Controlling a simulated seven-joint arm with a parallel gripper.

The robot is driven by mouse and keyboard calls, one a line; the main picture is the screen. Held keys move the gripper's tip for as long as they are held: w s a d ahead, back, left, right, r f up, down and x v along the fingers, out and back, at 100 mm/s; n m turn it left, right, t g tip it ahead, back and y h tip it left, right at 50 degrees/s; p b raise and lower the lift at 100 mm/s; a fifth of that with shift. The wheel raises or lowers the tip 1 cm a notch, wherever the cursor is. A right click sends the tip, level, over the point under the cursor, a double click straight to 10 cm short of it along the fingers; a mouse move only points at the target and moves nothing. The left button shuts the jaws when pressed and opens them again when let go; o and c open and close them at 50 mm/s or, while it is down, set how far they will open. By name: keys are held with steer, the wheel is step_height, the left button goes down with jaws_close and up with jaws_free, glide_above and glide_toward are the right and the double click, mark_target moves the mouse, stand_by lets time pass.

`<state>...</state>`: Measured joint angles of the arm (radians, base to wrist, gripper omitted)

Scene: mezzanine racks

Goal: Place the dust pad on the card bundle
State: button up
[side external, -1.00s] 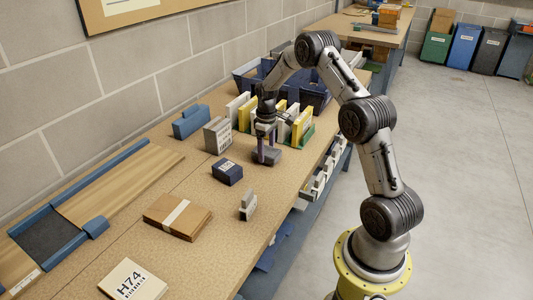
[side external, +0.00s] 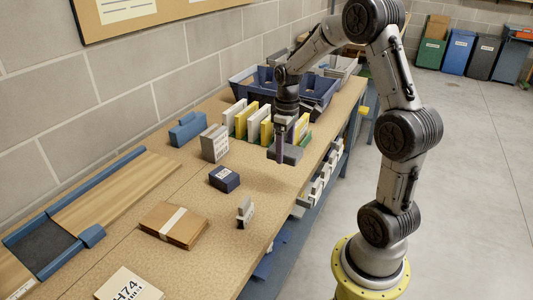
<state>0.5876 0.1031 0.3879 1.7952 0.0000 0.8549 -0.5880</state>
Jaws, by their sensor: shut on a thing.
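The dust pad, a dark grey block (side external: 288,155), is between the fingers of my gripper (side external: 285,146). My gripper points down and is shut on the pad, holding it a little above the bench near the right edge. The fingers hide part of the pad. The card bundle (side external: 165,229), a flat brown stack with a pale band across it, lies on the bench at the lower left of the gripper, well apart from it. Its top is bare apart from the band.
A dark blue box (side external: 224,179) and a small grey upright piece (side external: 244,212) stand between pad and bundle. A grey-white block (side external: 215,144), a blue block (side external: 187,130) and upright yellow and white folders (side external: 254,122) stand behind. An H74 card (side external: 128,286) lies in front.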

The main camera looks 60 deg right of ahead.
steer(key=shift+s+a+r, duration=0.1)
steer(key=shift+s+a, duration=0.05)
steer(key=shift+s, duration=0.1)
steer(key=shift+a+r, duration=0.1)
steer(key=shift+r, duration=0.1)
steer(key=w+a+r+n, duration=0.1)
steer(key=w+a+n, duration=0.15)
steer(key=a, duration=0.65)
steer(key=w+a+r+n, duration=0.15)
steer(key=a+n, duration=0.25)
steer(key=a, duration=0.4)
steer(key=w+a+n, duration=0.3)
steer(key=a, duration=0.6)
glide_above(173, 220)
steer(key=s, duration=0.1)
steer(key=shift+m, duration=0.25)
step_height(173, 220, down, 8)
steer(key=shift+s+d+f, duration=0.1)
steer(key=shift+f, duration=0.1)
steer(key=shift+w+f, duration=0.5)
steer(key=shift+f, duration=1.65)
steer(key=shift+f, duration=0.1)
